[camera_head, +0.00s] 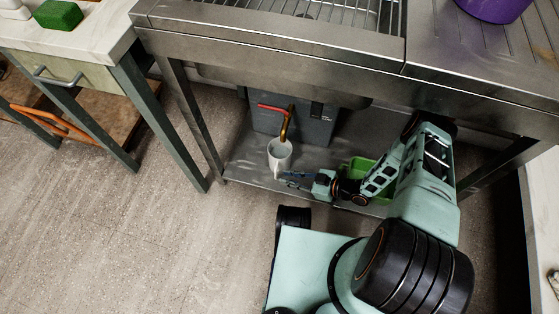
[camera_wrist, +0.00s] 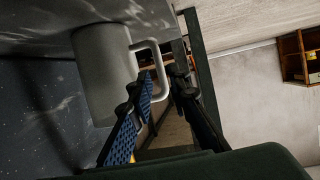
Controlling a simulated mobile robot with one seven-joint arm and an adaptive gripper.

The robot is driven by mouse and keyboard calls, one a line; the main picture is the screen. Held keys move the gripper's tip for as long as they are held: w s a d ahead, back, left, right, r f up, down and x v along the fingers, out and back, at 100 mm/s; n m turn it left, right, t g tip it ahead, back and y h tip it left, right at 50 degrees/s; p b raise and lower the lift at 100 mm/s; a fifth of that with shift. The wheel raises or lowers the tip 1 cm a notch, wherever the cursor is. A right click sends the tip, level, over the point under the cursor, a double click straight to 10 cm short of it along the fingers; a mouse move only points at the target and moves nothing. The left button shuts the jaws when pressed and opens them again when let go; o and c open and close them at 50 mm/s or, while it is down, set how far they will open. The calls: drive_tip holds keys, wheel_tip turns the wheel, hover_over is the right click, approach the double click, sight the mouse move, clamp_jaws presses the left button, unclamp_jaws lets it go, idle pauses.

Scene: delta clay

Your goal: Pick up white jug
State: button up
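The white jug (camera_head: 281,152) stands upright on the metal lower shelf under the sink, in front of a grey box. In the wrist view the jug (camera_wrist: 102,75) looks grey and tilted, with its squared handle toward my fingers. My gripper (camera_head: 284,178) is low at the jug's near side. In the wrist view my gripper (camera_wrist: 165,76) has its fingers apart, with the handle's outer bar between them. The finger with the blue pad is at the handle's opening and the other is outside it. A gap shows beside the bar, so I see no firm grip.
The grey box (camera_head: 310,125) with a red-and-brass pipe is just behind the jug. A green container (camera_head: 361,166) sits to the right, partly behind my arm. The steel sink unit (camera_head: 300,50) hangs over the shelf (camera_head: 240,165). Floor at left is clear.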

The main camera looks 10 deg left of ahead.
sight(276, 175)
drive_tip(key=b+x, duration=0.1)
drive_tip(key=x, duration=0.5)
drive_tip(key=shift+d, duration=0.1)
drive_tip(key=shift+c, duration=0.4)
clamp_jaws()
